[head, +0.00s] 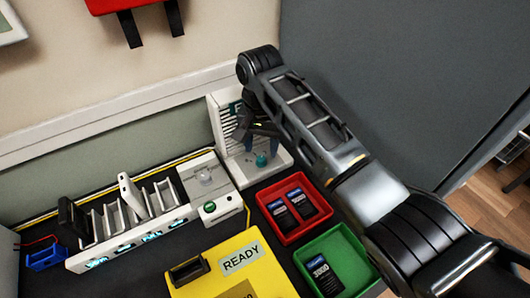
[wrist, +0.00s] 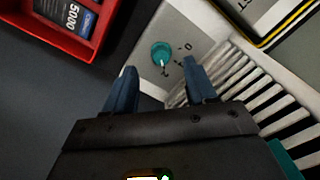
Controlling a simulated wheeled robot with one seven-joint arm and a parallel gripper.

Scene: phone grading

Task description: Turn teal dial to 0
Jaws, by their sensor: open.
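The teal dial (wrist: 161,52) sits on a light grey panel (wrist: 193,22) in the wrist view, with small dark marks beside it and a pale pointer line on its edge. In the head view the dial (head: 261,159) is at the foot of a white ribbed unit (head: 222,128). My gripper (wrist: 156,72) is open and empty. Its two blue fingers show in the wrist view on either side below the dial, apart from it. In the head view my gripper (head: 262,143) hangs just over the dial.
A red tray (head: 278,230) with dark phones and a green tray (head: 345,238) with one phone lie right of the unit. A yellow box (head: 208,275) labelled READY stands in front. A white slotted rack (head: 130,245) is at left. The grey wall is close behind my arm.

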